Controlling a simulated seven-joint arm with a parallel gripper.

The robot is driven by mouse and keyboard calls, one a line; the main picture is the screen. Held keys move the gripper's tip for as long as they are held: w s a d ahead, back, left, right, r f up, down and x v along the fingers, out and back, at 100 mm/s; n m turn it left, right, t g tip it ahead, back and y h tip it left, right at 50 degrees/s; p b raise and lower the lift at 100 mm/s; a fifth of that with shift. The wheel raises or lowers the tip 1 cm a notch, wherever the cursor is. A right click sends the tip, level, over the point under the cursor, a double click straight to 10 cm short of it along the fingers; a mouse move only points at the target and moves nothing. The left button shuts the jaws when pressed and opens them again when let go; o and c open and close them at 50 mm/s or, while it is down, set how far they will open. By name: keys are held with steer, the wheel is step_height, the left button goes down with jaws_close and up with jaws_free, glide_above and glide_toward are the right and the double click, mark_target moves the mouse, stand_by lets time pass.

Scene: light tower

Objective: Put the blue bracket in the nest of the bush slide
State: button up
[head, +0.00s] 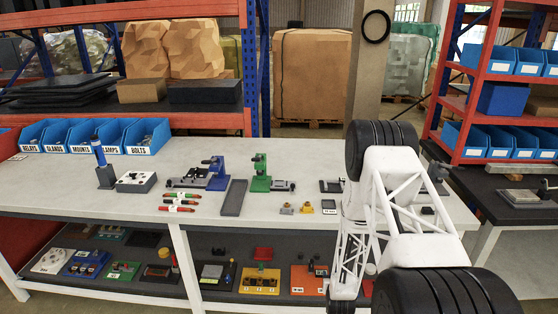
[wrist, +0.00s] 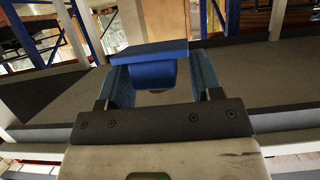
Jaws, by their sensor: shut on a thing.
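In the wrist view my gripper (wrist: 162,80) is shut on the blue bracket (wrist: 150,50). The bracket has a flat plate across the fingertips and a rounded part between the fingers. In the head view my arm reaches down at the right of the bench, and the gripper and bracket cannot be made out there. On the bench stand a blue fixture (head: 217,174) with a dark slide-like base at its left and a green fixture (head: 261,177) with a small grey slide-like part at its right. I cannot tell which is the bush slide, and no nest shows clearly.
A grey strip (head: 234,197) lies between the two fixtures. Blue bins (head: 146,137) line the back left. The lower shelf holds several fixtures.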

steer(key=s+a+r, duration=0.1)
steer(key=a+r, duration=1.1)
steer(key=r, duration=0.4)
steer(key=s+a+r+m+h, duration=0.1)
steer(key=s+a+r, duration=0.1)
steer(key=a+r, duration=1.1)
step_height(320, 180, up, 3)
steer(key=shift+s+r+m+h, duration=0.1)
steer(key=shift+s+m+h, duration=0.2)
steer(key=shift+w, duration=0.1)
glide_above(261, 211)
steer(key=s, duration=0.2)
steer(key=shift+w+d+f, duration=0.25)
steer(key=shift+d+f, duration=0.05)
steer(key=shift+f, duration=0.4)
steer(key=shift+w, duration=0.1)
steer(key=shift+w+a, duration=0.2)
steer(key=shift+w, duration=0.3)
steer(key=shift+w+a+f, duration=0.1)
steer(key=shift+w+f, duration=0.1)
steer(key=shift+f, duration=1.5)
steer(key=o, duration=1.1)
steer(key=shift+f, duration=0.1)
